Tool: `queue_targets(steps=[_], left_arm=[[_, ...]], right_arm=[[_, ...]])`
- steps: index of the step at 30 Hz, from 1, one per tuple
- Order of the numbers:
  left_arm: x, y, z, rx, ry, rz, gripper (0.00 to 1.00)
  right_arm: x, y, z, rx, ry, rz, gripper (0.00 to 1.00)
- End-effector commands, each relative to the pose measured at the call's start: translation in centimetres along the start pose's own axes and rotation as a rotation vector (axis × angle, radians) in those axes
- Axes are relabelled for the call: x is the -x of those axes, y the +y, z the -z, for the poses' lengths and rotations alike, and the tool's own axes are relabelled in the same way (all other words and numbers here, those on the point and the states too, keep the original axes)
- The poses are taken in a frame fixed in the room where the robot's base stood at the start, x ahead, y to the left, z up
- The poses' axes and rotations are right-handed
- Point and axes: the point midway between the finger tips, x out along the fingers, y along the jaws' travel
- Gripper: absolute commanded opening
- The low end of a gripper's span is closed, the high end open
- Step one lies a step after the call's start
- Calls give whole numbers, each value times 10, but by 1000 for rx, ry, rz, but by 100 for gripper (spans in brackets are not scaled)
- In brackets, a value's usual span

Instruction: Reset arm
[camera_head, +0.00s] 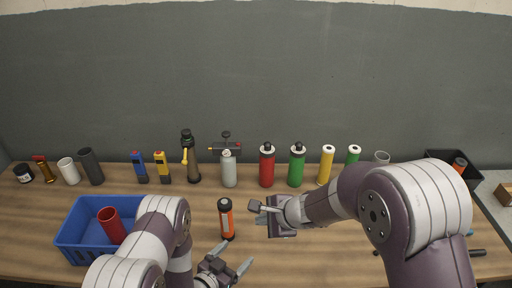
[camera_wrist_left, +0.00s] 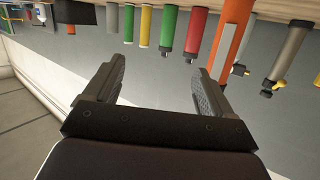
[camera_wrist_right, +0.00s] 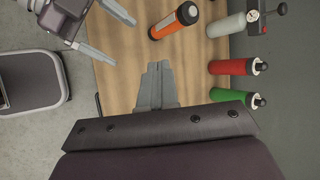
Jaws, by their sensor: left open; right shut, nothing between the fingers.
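My left gripper (camera_head: 230,268) is open and empty at the front of the table, its fingers spread, just below the orange and black cylinder (camera_head: 226,219). In the left wrist view its two fingers (camera_wrist_left: 158,90) stand wide apart with nothing between them. My right gripper (camera_head: 262,208) is above the table, to the right of the orange cylinder and apart from it. In the right wrist view its fingers (camera_wrist_right: 157,85) are closed together and hold nothing. The orange cylinder stands upright on the wooden table and also shows in the right wrist view (camera_wrist_right: 174,24).
A blue bin (camera_head: 75,225) with a red cup (camera_head: 111,224) sits at the left. Along the back stand several items, including a grey bottle (camera_head: 229,170), a red bottle (camera_head: 267,166), a green bottle (camera_head: 297,166) and a yellow tube (camera_head: 326,166). A black bin (camera_head: 440,160) is at the right.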

Motion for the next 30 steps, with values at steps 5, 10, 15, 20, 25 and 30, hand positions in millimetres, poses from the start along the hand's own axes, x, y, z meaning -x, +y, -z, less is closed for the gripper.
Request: queue_targets(steps=[5,10,15,20,25,30], left_arm=[[-9,-27,7,-21,-190,47,84],[9,-58,20,6,-442,135,84],[84,-73,43,155,-792,278,84],[177,-41,60,373,-1076,356,84],[222,-15,68,485,-1200,365,84],[223,-14,68,489,-1205,365,84]], right_arm=[[14,26,10,204,10,-86,0],[37,63,27,474,20,-211,0],[74,118,60,873,29,-412,0],[110,162,93,1215,25,-603,0],[127,177,107,1368,19,-692,0],[128,178,108,1373,19,-695,0]])
